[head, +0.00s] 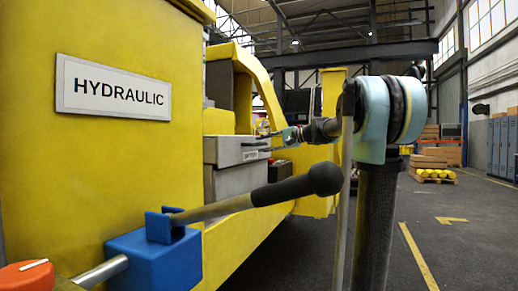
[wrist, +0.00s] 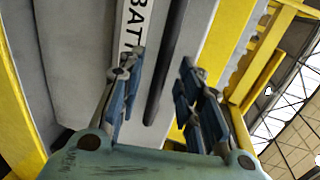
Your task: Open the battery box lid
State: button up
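The grey battery box (head: 232,178) stands beside the yellow machine body in the head view, and its lid (head: 225,150) looks closed. In the wrist view, the box's grey face (wrist: 75,60) carries a white label (wrist: 133,25) reading "BATT", partly hidden by a finger. A long dark bar or edge (wrist: 178,50) runs beside the label. My gripper (wrist: 162,75) is open and empty, with its blue finger pads pointing at the box. In the head view my gripper (head: 268,142) is at the box's right side, near lid height. I cannot tell whether the fingers touch the box.
A yellow panel marked "HYDRAULIC" (head: 113,87) fills the left. A black-knobbed lever (head: 255,197) on a blue block (head: 155,262) sticks out in front of the box. A yellow frame (wrist: 255,70) stands right of it in the wrist view. Open floor (head: 460,235) lies right.

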jog(key=shift+x, duration=1.35)
grip_shut()
jog(key=shift+a, duration=0.1)
